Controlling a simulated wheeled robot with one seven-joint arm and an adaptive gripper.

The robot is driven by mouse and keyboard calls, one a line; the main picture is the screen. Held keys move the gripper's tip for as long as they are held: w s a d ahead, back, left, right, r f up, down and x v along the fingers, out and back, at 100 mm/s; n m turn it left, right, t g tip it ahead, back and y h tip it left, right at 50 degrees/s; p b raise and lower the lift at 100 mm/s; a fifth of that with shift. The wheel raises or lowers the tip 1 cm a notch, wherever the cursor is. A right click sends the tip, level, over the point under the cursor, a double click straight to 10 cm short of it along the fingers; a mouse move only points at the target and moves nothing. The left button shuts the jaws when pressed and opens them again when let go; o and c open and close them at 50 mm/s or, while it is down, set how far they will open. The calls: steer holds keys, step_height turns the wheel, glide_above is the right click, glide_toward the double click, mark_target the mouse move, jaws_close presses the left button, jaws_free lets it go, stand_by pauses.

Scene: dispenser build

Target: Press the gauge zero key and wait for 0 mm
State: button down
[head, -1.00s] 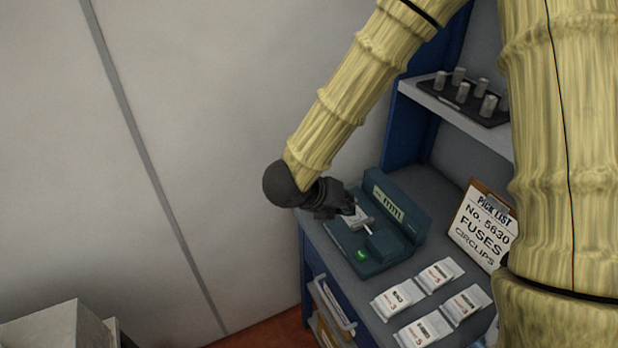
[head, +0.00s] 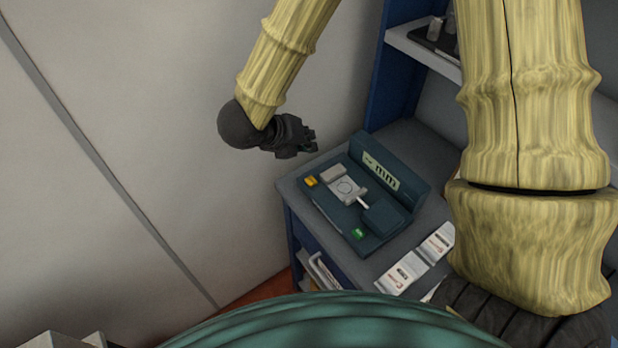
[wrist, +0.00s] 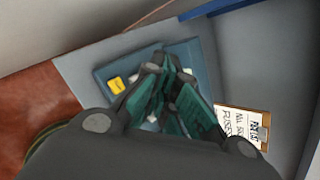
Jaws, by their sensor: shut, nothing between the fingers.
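The dark teal gauge (head: 335,207) stands on the grey bench top. Its display (head: 380,172) shows "-- mm" as far as I can read it. A yellow key (head: 311,181) is at its left end and a green key (head: 359,233) at its front. Which of them is the zero key I cannot read. A small grey stage with a rod (head: 347,188) sits between them. My gripper (head: 309,143) is shut and empty, above and left of the gauge, apart from it. In the wrist view the yellow key (wrist: 116,84) shows beside my shut fingers (wrist: 166,72), which hide much of the gauge.
White labelled packets (head: 422,259) lie on the bench right of the gauge. A pick list clipboard (wrist: 243,124) shows in the wrist view. A shelf with a dark tray (head: 436,40) is above at the back. A plain wall is on the left.

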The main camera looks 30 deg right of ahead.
mark_target(308, 177)
steer(key=f+b, duration=0.3)
steer(key=f, duration=0.1)
steer(key=f+b, duration=0.3)
steer(key=f, duration=0.1)
steer(key=shift+s+f, duration=0.2)
steer(key=shift+f, duration=0.15)
steer(key=shift+f, duration=0.1)
stand_by(1.3)
steer(key=shift+f+b, duration=0.3)
steer(key=shift+b, duration=0.15)
